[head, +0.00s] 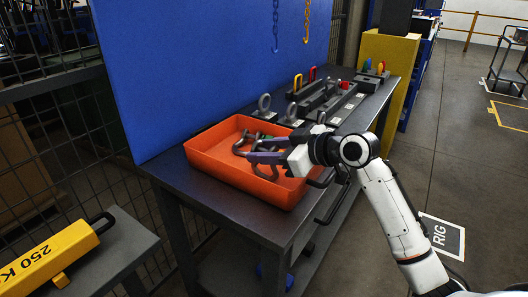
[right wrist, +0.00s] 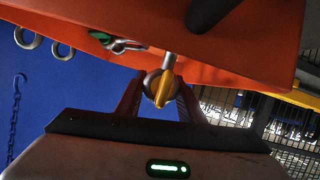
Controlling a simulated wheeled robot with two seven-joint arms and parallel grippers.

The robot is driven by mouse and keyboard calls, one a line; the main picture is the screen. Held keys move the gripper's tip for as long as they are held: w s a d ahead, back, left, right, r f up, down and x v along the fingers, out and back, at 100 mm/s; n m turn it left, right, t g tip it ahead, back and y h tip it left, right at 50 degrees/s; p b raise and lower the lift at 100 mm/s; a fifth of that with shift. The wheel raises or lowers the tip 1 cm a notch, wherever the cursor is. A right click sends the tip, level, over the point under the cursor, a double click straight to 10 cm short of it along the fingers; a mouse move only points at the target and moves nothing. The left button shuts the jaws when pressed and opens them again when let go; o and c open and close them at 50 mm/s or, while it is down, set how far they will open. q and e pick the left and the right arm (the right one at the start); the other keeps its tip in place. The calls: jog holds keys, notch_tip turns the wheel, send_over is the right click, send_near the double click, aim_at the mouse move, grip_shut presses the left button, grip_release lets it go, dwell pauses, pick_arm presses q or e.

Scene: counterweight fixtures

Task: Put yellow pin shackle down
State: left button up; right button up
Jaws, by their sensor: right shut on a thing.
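The yellow pin shackle shows in the right wrist view as a yellow pin (right wrist: 164,90) with a grey ring-like part around it, between my fingertips. My right gripper (head: 262,157) is shut on it, inside or just over the orange tray (head: 200,159). The gripper (right wrist: 160,100) also shows in the right wrist view. In the head view the fingers hide most of the shackle, and I cannot tell whether it touches the tray floor. A shackle with a green part (right wrist: 112,42) shows close by in the tray. My left gripper is not in view.
The tray stands on a dark table (head: 240,222) before a blue panel (head: 200,70). Grey lifting eyes (head: 264,102) and dark fixtures (head: 325,98) stand behind it. A yellow 250 KG weight (head: 50,262) is at lower left. Chains (head: 307,22) hang on the panel.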

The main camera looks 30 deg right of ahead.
jog(key=shift+r, duration=0.1)
jog(key=o, duration=1.4)
jog(key=shift+c, duration=0.2)
jog(key=shift+s, duration=0.1)
jog(key=shift+s+d+r, duration=0.1)
jog(key=shift+s+d, duration=0.05)
jog(key=shift+s, duration=0.15)
jog(key=v, duration=1.1)
jog(key=shift+s, duration=0.1)
